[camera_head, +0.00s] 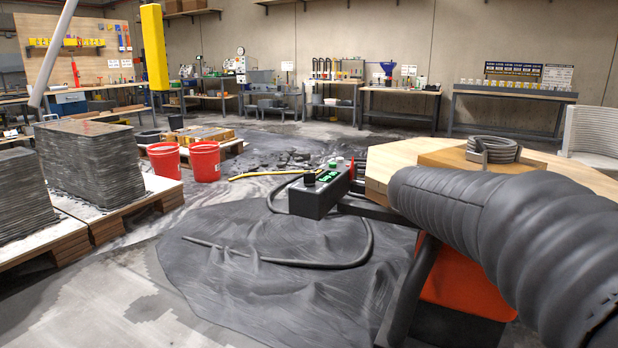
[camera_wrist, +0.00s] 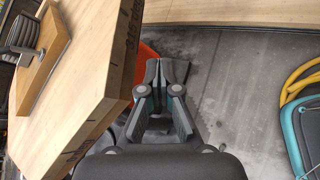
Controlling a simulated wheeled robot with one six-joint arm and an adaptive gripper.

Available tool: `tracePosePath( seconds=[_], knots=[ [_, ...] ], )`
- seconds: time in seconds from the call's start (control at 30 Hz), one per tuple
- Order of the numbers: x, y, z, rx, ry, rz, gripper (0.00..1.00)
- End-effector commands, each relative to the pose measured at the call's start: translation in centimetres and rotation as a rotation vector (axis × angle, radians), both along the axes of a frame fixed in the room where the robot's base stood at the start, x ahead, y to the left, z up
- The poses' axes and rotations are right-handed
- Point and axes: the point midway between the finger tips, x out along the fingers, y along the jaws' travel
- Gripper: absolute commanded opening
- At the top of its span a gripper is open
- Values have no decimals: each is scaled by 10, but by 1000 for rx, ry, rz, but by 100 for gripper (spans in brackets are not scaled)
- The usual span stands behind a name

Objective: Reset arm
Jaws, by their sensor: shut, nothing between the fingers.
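My gripper (camera_wrist: 165,72) shows in the wrist view, pointing away from the camera. Its two dark fingers are shut with nothing between them, above the grey concrete floor (camera_wrist: 240,95). A wooden top (camera_wrist: 95,75) lies close to the left of the fingers, and part of something orange (camera_wrist: 150,50) shows behind them. I cannot make out my gripper in the head view.
In the head view, a thick black ribbed hose (camera_head: 500,230) fills the right, beside a wooden top (camera_head: 400,160) and a control box (camera_head: 320,195). Two red buckets (camera_head: 204,161) and loaded pallets (camera_head: 85,232) stand left. Yellow and teal hoses (camera_wrist: 297,110) lie right in the wrist view.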

Motion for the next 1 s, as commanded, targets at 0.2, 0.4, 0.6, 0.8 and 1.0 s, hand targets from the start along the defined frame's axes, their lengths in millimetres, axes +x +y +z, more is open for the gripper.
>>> tracePosePath(
  seconds=[0.2,0.4,0.6,0.8,1.0],
  knots=[
    [-77,46,-42,388,-282,-161,0],
    [-136,100,-81,750,-518,-371,0],
    [-180,153,-111,1079,-704,-615,0],
    [-202,184,-126,1270,-795,-789,0],
    [-206,191,-129,1314,-813,-833,0]
  ],
)
